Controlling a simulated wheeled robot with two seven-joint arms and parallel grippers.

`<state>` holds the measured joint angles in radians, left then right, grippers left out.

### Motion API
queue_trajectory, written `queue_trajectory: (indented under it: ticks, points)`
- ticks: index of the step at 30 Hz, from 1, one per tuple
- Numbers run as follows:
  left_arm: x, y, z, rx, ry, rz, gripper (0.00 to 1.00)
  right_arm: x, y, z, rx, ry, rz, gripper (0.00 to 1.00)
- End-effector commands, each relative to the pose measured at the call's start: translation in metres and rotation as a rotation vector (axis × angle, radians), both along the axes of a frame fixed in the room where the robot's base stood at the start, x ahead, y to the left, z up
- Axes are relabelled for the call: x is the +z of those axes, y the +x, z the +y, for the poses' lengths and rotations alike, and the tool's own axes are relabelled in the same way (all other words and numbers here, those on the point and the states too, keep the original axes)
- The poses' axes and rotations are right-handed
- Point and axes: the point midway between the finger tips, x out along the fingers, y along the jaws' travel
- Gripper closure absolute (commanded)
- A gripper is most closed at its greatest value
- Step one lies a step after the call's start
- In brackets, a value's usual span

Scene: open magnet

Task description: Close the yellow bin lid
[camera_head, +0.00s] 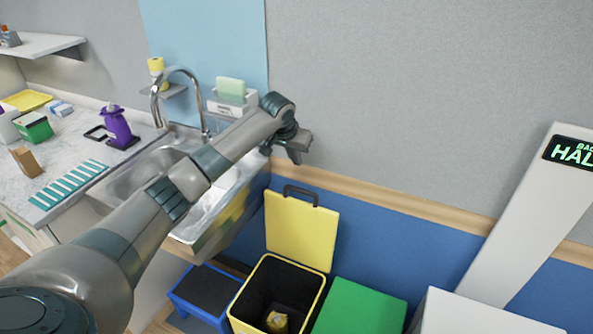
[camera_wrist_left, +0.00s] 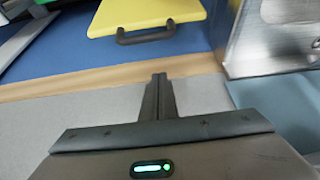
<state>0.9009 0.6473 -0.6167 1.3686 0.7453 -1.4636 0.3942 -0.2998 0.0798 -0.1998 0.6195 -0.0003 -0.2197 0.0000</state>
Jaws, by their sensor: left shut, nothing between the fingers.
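The yellow bin lid (camera_head: 301,229) stands raised and upright against the blue wall, with a dark handle (camera_head: 300,195) on its top edge. The yellow bin (camera_head: 276,297) below it is open, with a dark inside and a small yellow item (camera_head: 277,321) at the bottom. My left gripper (camera_head: 296,158) is shut and empty, above the lid's handle and apart from it. In the left wrist view the shut fingers (camera_wrist_left: 159,80) point toward the lid (camera_wrist_left: 150,13) and its handle (camera_wrist_left: 146,34), with a gap between. My right gripper is not in view.
The sink (camera_head: 222,205) and counter (camera_head: 75,150) are at the left. A white post (camera_head: 530,220) rises at the right.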

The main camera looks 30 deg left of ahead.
Motion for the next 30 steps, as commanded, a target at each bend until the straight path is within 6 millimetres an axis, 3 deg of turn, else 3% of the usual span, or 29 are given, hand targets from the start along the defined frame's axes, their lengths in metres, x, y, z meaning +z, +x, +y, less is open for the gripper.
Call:
queue_trajectory:
  ticks: [5,21,30]
  points:
    - [-0.01,0.005,0.0,0.001,-0.001,0.002,1.0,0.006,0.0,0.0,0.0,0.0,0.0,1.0]
    - [-0.07,0.035,0.002,0.0,0.0,0.002,1.0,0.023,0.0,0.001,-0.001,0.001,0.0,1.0]
    - [-0.086,0.039,0.003,-0.001,0.003,0.001,1.0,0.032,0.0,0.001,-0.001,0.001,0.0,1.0]
